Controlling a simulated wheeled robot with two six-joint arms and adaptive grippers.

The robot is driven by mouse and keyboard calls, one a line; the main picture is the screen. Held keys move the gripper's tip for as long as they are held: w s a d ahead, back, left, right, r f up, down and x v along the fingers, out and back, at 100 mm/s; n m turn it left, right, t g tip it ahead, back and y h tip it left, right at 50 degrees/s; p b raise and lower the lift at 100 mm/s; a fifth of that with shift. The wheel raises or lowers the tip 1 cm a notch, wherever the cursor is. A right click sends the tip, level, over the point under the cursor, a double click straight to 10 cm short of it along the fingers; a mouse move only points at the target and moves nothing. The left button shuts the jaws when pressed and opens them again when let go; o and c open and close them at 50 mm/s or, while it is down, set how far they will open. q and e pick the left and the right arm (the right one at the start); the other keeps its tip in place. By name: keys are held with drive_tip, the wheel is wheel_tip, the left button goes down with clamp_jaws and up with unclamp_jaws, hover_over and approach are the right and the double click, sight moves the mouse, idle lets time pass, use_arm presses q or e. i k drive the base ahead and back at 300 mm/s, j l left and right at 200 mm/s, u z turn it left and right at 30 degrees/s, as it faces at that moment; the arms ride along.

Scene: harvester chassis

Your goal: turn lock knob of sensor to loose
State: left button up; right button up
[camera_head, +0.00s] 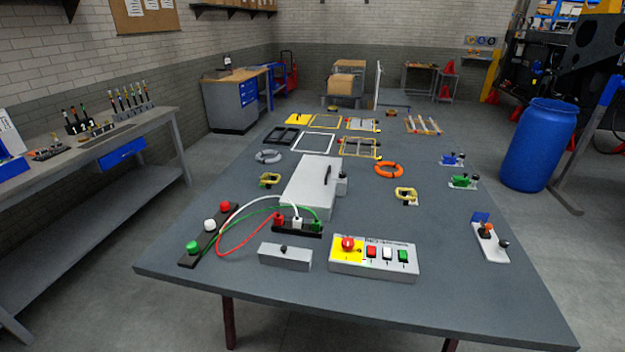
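A white plate (489,243) lies near the table's right edge and looks like the sensor's mount. It carries a small blue block (481,217), an orange part (487,230) and a black knob (504,244) at its near end. The parts are too small to tell whether the knob is tight or loose, or which part is the sensor. A grey box (285,258) with a small black knob on top (283,248) stands at the table's front. Neither of my grippers shows in the head view.
The grey table (450,280) also holds a control panel (374,258) with a red emergency button, a button strip with cables (208,235), a grey case (311,188), clamps and an orange ring (388,170). A blue barrel (540,145) stands right of it. The front right is clear.

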sight(503, 243)
drive_tip(key=z, duration=1.45)
drive_tip(key=i+l+u, duration=0.4)
drive_tip(key=l, duration=0.2)
drive_tip(key=i+l+u, duration=0.4)
drive_tip(key=l, duration=0.35)
